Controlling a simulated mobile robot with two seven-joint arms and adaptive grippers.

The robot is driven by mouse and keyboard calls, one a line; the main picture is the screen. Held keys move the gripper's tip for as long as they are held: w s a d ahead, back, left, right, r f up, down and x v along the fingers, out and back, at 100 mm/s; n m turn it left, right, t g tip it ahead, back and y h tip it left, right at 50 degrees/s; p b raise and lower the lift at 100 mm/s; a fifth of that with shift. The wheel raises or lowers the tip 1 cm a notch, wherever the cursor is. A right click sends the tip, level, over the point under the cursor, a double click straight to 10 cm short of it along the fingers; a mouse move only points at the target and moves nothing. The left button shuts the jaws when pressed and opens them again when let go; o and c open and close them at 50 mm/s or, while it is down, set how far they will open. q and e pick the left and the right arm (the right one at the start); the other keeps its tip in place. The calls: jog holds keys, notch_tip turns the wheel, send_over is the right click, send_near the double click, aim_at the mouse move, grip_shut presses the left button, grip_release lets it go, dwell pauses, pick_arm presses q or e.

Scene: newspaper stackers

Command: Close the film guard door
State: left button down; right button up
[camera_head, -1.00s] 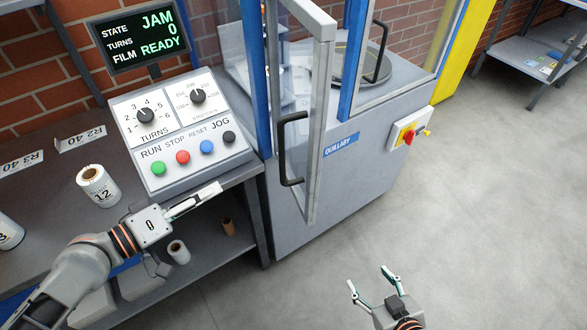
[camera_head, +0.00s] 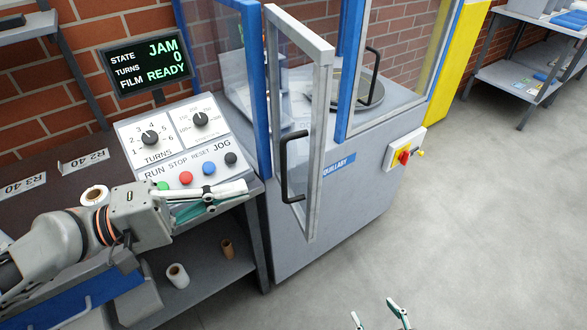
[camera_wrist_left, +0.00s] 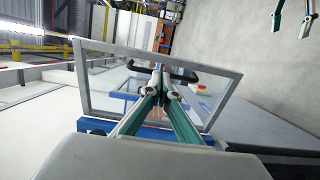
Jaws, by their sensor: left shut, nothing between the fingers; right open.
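The film guard door (camera_head: 322,130) is a clear panel in a grey metal frame with a black handle (camera_head: 284,165). It stands open, swung out from the blue-posted machine. My left gripper (camera_head: 240,194) is shut and empty, left of the door in front of the control panel. In the left wrist view its fingertips (camera_wrist_left: 160,74) point toward the door frame (camera_wrist_left: 84,95) and overlap the black handle (camera_wrist_left: 184,75); I cannot tell whether they touch. My right gripper (camera_head: 373,308) is open and empty at the bottom edge, partly cut off; it also shows in the left wrist view (camera_wrist_left: 292,20).
The control panel (camera_head: 205,130) with dials and buttons stands on the bench left of the machine. A film roll (camera_head: 95,196) stands behind my left arm. The grey floor (camera_head: 480,220) at the right is clear.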

pick_arm(q)
jog(key=p, duration=0.5)
send_near(310, 170)
jog(key=x, duration=0.5)
jog(key=shift+s+d+r, duration=0.15)
jog(key=shift+d+r, duration=0.05)
jog(key=shift+r, duration=0.05)
jog(key=shift+x, duration=0.75)
jog(key=shift+f, duration=0.15)
jog(key=shift+d, duration=0.15)
